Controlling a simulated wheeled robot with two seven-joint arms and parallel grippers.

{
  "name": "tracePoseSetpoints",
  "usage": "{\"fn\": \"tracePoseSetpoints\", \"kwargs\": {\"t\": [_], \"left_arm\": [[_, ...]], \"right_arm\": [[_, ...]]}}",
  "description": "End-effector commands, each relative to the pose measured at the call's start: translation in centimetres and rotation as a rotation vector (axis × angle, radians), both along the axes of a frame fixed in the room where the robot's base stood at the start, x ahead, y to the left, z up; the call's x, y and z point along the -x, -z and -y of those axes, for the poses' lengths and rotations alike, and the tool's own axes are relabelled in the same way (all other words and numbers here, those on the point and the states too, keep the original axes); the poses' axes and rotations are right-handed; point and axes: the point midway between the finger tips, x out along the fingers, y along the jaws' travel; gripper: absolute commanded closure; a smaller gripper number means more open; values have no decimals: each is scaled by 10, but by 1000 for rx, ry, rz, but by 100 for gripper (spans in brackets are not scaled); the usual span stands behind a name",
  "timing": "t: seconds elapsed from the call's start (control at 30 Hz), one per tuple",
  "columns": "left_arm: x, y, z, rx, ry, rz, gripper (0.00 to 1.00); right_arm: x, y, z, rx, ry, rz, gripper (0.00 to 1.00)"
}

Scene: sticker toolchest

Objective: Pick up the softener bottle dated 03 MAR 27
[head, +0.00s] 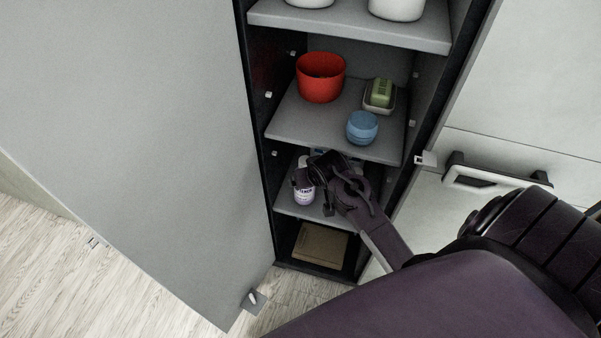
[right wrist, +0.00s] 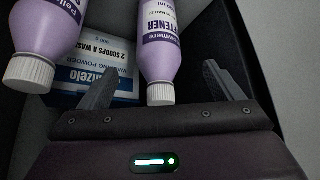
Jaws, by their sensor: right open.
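In the right wrist view, seen upside down, a purple bottle with a white cap (right wrist: 159,50) stands between the fingers of my open right gripper (right wrist: 156,85). Its label shows part of "SOFTENER"; a small date line there is too small to read surely. A second purple bottle with a white cap (right wrist: 45,40) is at the left, outside the fingers; its date is not visible. In the head view my right gripper (head: 318,186) reaches into the lower shelf of the cabinet, beside a white and purple bottle (head: 304,192). The arm hides the other bottle there. My left gripper is not in view.
A washing powder box (right wrist: 98,66) lies behind the bottles. The shelf above (head: 300,132) holds a red pot (head: 320,78), a blue jar (head: 362,127) and a green item in a dish (head: 380,95). An open door (head: 140,120) stands left; a brown box (head: 320,244) lies below.

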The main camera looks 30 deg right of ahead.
Motion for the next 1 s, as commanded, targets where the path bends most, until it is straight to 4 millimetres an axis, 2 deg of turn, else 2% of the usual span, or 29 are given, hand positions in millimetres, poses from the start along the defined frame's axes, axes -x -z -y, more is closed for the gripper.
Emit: {"fn": "tracePoseSetpoints", "kwargs": {"t": [0.07, 0.13, 0.7, 0.97, 1.0], "left_arm": [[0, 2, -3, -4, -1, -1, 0], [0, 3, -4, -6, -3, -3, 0], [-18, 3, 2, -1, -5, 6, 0], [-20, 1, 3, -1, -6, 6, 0], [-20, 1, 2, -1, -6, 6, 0]], "right_arm": [[-2, -7, 3, 2, 9, 9, 14], [-5, -6, 4, 2, 12, 10, 14], [-43, 51, 15, 4, 11, 9, 14], [-44, 53, 15, 3, 11, 11, 14], [-44, 53, 15, 4, 11, 10, 18]]}}
